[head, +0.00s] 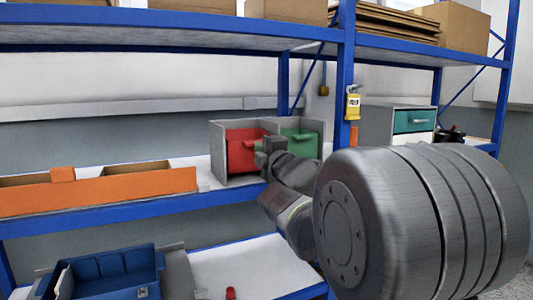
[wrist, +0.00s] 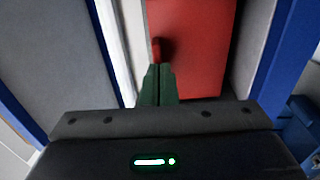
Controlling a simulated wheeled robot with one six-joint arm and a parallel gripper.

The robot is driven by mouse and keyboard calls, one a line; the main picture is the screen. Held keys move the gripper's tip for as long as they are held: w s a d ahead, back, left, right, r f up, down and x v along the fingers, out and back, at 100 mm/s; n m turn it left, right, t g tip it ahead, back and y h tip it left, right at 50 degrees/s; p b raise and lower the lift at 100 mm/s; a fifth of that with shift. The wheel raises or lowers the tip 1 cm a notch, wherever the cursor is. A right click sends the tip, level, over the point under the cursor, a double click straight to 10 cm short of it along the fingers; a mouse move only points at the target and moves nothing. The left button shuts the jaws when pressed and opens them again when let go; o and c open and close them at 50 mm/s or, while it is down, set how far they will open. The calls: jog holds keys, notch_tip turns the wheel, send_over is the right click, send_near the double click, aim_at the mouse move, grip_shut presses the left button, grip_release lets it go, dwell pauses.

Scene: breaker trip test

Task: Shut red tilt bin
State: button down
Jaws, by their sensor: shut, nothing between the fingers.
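The red tilt bin (head: 241,153) sits in the left bay of a grey housing (head: 218,160) on the middle shelf. In the wrist view its red face (wrist: 196,45) fills the upper middle, with a small red handle (wrist: 156,49) at its left edge. My gripper (wrist: 157,68) is shut and empty, its green fingertips close to the handle; I cannot tell whether they touch it. In the head view my gripper (head: 264,150) is in front of the housing and covers the red bin's right part. How far the bin is tilted is unclear.
A green bin (head: 305,143) fills the housing's right bay, partly behind my wrist. A blue rack post (head: 345,85) with a yellow tag stands right of it. An orange tray (head: 110,192) lies left on the same shelf. A blue bin (head: 105,275) is below.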

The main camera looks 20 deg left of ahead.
jog(key=r+g+p, duration=0.1)
jog(key=p, duration=0.3)
jog(key=shift+w+a+h, duration=0.35)
jog(key=shift+h, duration=0.05)
jog(key=shift+p, duration=0.35)
jog(key=shift+f, duration=0.15)
